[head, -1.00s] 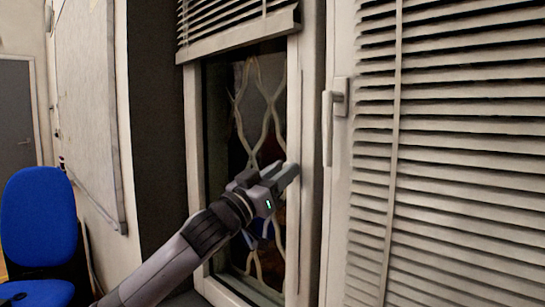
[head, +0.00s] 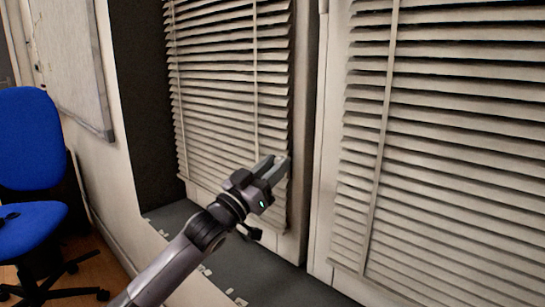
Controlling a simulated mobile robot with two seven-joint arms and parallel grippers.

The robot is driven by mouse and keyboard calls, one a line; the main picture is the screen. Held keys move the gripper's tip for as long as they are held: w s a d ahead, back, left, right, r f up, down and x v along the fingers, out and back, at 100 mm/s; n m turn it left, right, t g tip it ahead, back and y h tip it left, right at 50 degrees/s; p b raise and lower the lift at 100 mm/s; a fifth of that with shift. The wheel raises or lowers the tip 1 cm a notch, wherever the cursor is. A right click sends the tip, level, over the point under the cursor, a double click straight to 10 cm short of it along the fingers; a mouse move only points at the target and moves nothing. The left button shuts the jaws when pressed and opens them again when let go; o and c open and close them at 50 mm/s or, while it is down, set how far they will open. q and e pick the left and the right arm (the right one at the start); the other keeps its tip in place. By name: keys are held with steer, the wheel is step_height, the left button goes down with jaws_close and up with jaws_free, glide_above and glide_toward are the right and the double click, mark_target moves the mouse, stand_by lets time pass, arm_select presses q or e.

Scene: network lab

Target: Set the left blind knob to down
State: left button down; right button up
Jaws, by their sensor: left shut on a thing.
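The left blind (head: 215,80) hangs down over the left window, its slats reaching near the sill. My left gripper (head: 279,163) is at the right edge of this blind, low down, with its fingers shut on the left blind knob. The knob is mostly hidden between the fingertips, so its shape does not show clearly. My right gripper is not in view.
The right blind (head: 440,150) is also down over the right window. A dark sill (head: 270,270) runs below the windows. A blue chair (head: 28,140) stands at the far left, near a whiteboard (head: 70,60) on the wall.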

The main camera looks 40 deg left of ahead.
arm_select(q)
steer(key=shift+f, duration=0.5)
steer(key=c, duration=0.9)
jaws_free()
steer(key=shift+w+f, duration=0.1)
steer(key=v, duration=0.7)
